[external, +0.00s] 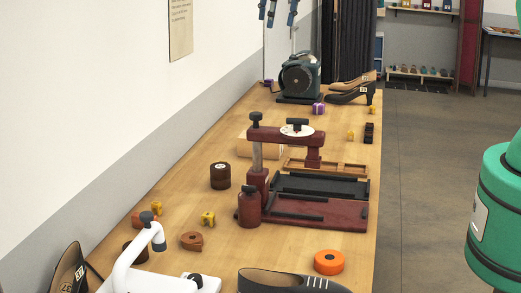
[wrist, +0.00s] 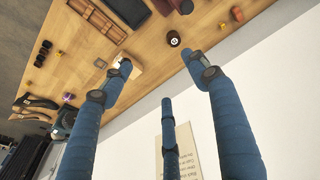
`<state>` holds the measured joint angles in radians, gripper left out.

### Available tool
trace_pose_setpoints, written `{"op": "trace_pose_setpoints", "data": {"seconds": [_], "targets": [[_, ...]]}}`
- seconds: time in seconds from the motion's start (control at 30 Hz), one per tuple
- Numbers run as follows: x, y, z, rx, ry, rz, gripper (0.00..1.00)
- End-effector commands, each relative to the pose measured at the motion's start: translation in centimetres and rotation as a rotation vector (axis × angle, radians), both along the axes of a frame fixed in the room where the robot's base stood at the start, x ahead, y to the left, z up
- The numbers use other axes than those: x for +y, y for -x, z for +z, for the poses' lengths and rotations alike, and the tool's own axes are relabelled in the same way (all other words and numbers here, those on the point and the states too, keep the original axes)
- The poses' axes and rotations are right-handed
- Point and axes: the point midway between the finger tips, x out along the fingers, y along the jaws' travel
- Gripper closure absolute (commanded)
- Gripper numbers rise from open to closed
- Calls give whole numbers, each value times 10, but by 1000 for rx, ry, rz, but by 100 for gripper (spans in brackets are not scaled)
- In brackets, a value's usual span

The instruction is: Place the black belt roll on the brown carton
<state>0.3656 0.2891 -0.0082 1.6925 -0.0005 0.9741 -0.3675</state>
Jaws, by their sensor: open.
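A dark brown-black roll (external: 220,176), which looks like the belt roll, stands on the wooden table left of the dark red press. A dark round thing with a pale mark, likely the same roll, shows in the wrist view (wrist: 173,40). The brown carton (external: 247,145), a tan box, lies behind the press, partly hidden by it; it also shows in the wrist view (wrist: 127,67), partly behind a finger. My gripper (external: 279,14) is high above the far part of the table at the top edge. Its blue fingers (wrist: 165,80) are spread and empty.
A dark green machine (external: 301,77) and shoes (external: 350,92) are at the far end.

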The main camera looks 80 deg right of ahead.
Motion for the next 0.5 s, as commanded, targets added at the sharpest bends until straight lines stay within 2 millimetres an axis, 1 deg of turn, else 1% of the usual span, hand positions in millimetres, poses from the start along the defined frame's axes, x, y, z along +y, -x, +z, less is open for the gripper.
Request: {"op": "trace_pose_setpoints", "data": {"seconds": [0.03,0.2,0.37,0.5], "targets": [[14,10,12,-12,3,3,40],[53,44,41,-43,4,4,40],[88,78,63,-72,4,5,40],[116,111,78,-99,3,5,40]]}}
